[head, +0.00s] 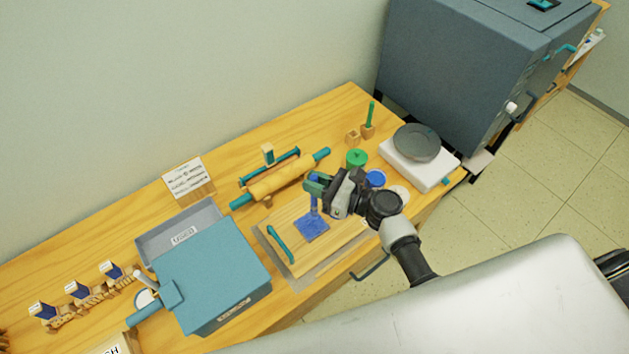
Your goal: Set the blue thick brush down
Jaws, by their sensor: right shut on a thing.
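My right gripper (317,187) comes in from the right above the wooden board and is shut on the blue thick brush (313,204). The brush shows as a narrow blue upright piece below the fingers; its upper part is hidden by the gripper. A flat blue square (311,229) lies on the board right below it. I cannot tell whether the brush touches that square. My left gripper is not in view.
Behind are a rolling pin (281,180), green pot (357,158) and blue pot (375,178). A scale (430,167) stands right, a grey tray (160,249) and teal box (212,270) left. Some wood behind the tray is bare.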

